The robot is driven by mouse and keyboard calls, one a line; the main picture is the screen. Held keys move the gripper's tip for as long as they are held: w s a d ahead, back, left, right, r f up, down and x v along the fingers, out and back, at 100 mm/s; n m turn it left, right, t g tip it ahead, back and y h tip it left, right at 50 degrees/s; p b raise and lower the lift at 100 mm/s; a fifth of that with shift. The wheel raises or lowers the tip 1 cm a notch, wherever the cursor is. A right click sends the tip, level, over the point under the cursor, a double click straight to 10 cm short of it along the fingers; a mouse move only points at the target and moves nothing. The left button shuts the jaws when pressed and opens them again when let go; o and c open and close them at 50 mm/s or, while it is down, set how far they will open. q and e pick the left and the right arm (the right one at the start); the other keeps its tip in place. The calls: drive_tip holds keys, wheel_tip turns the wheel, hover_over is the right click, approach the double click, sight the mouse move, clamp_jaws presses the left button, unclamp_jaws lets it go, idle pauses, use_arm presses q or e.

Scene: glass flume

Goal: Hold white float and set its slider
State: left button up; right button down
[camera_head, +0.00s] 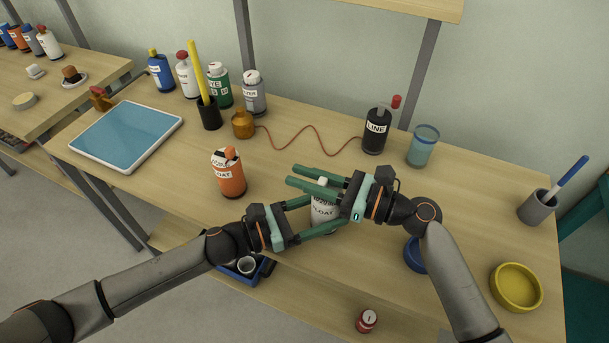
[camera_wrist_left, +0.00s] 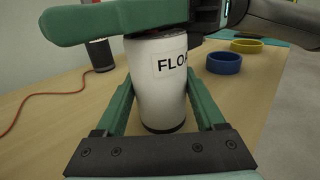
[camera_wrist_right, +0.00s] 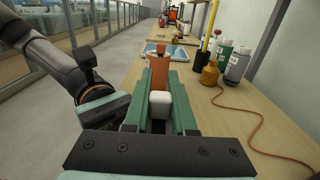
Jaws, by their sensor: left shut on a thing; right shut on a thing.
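The white float (camera_head: 323,214) is a white cylinder with a dark base and a FLOAT label, upright on the bench. My left gripper (camera_head: 324,213) is shut around its body. In the left wrist view the float (camera_wrist_left: 160,95) stands between the two green fingers. My right gripper (camera_head: 291,175) reaches across the float's top from the right. In the right wrist view its fingers are shut on a small white block, the float's slider (camera_wrist_right: 159,104). The right fingers hide much of the float's top and its scale in the head view.
An orange float (camera_head: 231,180) stands just left. Behind are an amber bottle (camera_head: 243,124) with a red cord, a black LINE bottle (camera_head: 376,132) and a teal glass (camera_head: 422,148). A blue ring (camera_head: 414,256) and a yellow dish (camera_head: 516,287) lie right.

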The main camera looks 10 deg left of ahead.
drive_tip(key=shift+d, duration=0.1)
idle(0.5)
drive_tip(key=shift+s+d, duration=0.2)
drive_tip(key=shift+d, duration=0.4)
drive_tip(key=c, duration=0.7)
unclamp_jaws()
drive_tip(key=v, duration=1.2)
use_arm(q)
drive_tip(key=o, duration=1.5)
use_arm(e)
drive_tip(key=shift+a, duration=0.1)
